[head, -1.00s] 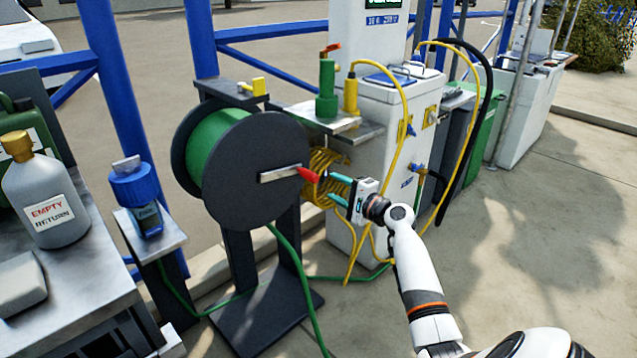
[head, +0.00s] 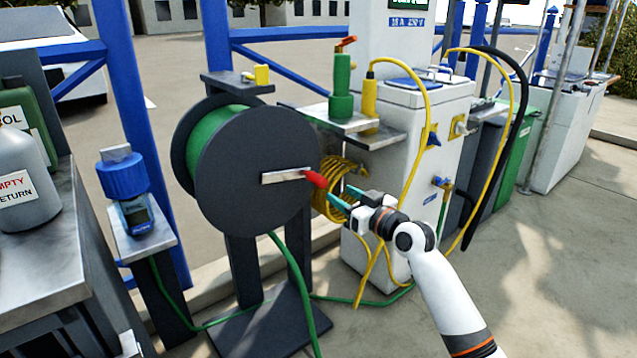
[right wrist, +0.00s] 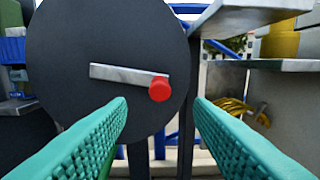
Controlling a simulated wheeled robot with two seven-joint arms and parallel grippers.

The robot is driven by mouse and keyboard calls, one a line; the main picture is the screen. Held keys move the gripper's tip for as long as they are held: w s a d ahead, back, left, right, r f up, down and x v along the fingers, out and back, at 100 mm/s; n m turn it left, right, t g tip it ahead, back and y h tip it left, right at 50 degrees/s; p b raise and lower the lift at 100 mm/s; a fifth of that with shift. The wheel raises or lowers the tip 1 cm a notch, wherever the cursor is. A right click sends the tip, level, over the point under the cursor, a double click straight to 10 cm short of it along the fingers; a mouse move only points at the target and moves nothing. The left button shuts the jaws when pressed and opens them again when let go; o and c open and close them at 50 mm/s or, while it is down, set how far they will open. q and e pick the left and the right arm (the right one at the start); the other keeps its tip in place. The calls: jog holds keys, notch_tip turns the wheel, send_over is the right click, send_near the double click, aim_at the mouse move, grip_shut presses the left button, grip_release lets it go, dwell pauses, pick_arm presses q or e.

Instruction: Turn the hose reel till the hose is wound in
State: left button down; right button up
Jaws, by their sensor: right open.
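The hose reel (head: 255,205) is a dark drum with green hose (head: 207,137) wound inside it, on a dark stand. Its metal crank arm (head: 285,176) points right and ends in a red knob (head: 316,179). More green hose (head: 293,275) hangs from the reel to the ground. My right gripper (head: 339,200) is open, just right of and a little below the knob, apart from it. In the right wrist view the red knob (right wrist: 160,88) shows ahead, between and beyond the two teal fingers (right wrist: 160,118). My left gripper is not in view.
A white pedestal (head: 405,130) with coiled yellow hose (head: 338,185) stands behind my right gripper. A metal shelf (head: 375,138) juts out right of the reel. A workbench (head: 60,235) with bottles is at left, beside a small stand with a blue-capped item (head: 125,180).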

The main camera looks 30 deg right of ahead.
aim_at(316, 180)
jog(key=w+b, duration=0.1)
jog(key=w, duration=0.6)
jog(key=w+a+b, duration=0.1)
jog(key=w, duration=0.2)
jog(key=shift+w+b, duration=0.35)
jog(key=shift+w, duration=0.05)
grip_shut()
